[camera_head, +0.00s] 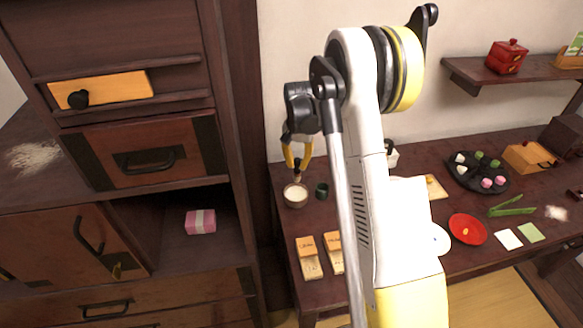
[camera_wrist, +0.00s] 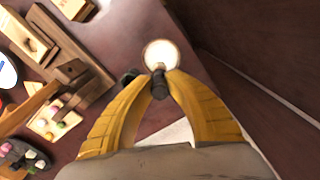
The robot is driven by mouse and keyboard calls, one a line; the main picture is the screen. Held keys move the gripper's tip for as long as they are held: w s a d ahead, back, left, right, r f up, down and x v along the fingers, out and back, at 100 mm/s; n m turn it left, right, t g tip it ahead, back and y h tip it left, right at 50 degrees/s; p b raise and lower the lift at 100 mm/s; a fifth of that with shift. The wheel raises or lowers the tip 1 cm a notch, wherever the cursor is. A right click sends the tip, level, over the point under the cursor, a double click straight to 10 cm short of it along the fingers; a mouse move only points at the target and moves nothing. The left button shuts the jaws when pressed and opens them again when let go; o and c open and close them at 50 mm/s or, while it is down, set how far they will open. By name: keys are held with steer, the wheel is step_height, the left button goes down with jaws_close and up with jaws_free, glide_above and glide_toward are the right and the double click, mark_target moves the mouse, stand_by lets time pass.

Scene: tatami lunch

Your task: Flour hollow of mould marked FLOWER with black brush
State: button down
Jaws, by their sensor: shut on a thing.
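My gripper (camera_head: 297,167) has its yellow fingers shut on the black brush (camera_wrist: 158,87), seen end-on in the wrist view. The brush points down, its tip at or just above a small round bowl of white flour (camera_head: 295,194). The bowl also shows in the wrist view (camera_wrist: 160,52), just beyond the fingertips (camera_wrist: 159,80). I cannot tell if the bristles touch the flour. Two wooden moulds with orange-tan labelled blocks, a left one (camera_head: 308,259) and a right one (camera_head: 334,254), lie at the table's front. Their lettering is too small to read surely.
A dark green cup (camera_head: 322,190) stands just right of the bowl. A tall dark cabinet (camera_head: 150,190) stands left of the table. My arm hides the table's middle.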

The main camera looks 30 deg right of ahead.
mark_target(296, 178)
steer(key=shift+w+a+f, duration=0.1)
steer(key=shift+a+f, duration=0.05)
steer(key=shift+a, duration=0.05)
steer(key=shift+a+f, duration=0.1)
steer(key=shift+f, duration=0.1)
steer(key=f+b, duration=0.1)
steer(key=f, duration=0.2)
steer(key=f+b, duration=0.1)
steer(key=shift+d+f+b, duration=0.15)
steer(key=shift+d+b, duration=0.15)
steer(key=shift+d, duration=0.05)
steer(key=shift+f+b, duration=0.3)
steer(key=shift+f, duration=0.4)
steer(key=shift+f+b, duration=0.45)
stand_by(1.2)
steer(key=shift+r+p, duration=1.95)
steer(key=shift+r, duration=1.6)
steer(key=shift+f, duration=0.1)
